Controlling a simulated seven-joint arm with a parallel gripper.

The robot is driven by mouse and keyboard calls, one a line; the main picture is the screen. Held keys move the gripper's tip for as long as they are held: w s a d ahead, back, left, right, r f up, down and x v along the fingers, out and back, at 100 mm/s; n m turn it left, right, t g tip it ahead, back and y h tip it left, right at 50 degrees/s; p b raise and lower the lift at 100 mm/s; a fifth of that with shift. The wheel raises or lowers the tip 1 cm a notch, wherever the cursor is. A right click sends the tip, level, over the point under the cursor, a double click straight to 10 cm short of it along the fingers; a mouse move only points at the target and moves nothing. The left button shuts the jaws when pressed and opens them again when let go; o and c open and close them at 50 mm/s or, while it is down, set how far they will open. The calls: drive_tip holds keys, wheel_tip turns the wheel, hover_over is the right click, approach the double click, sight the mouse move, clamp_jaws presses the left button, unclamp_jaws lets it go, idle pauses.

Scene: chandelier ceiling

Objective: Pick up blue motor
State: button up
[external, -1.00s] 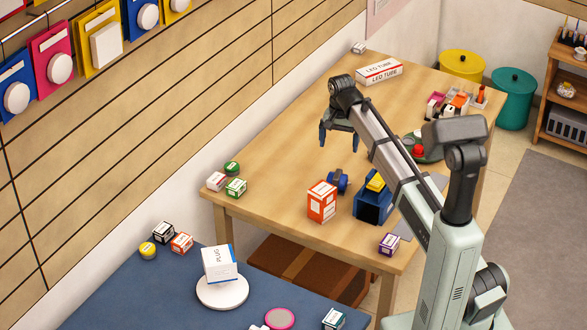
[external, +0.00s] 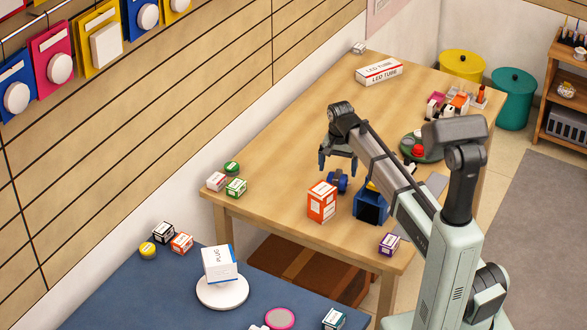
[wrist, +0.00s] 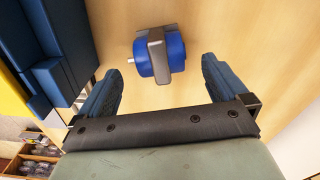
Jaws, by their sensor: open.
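The blue motor (external: 337,182) lies on the wooden table, behind the orange-red box in the external view. In the wrist view the blue motor (wrist: 170,57) has a dark grey band around it and a small pale shaft pointing left. My gripper (external: 338,165) is just above the motor. In the wrist view my gripper (wrist: 160,80) is open, its two blue-grey fingers spread to either side below the motor. Nothing is between the fingertips, and the motor lies just ahead of them.
A blue holder (external: 371,207) stands close to the motor's right, and also fills the upper left of the wrist view (wrist: 60,45). An orange-red box (external: 322,203) stands in front. A grey-green round tray (external: 418,147) lies behind.

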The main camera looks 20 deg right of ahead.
sight(338, 174)
wheel_tip(338, 174, down, 4)
drive_tip(key=shift+f, duration=0.1)
drive_tip(key=c, duration=1.5)
drive_tip(key=shift+o, duration=0.2)
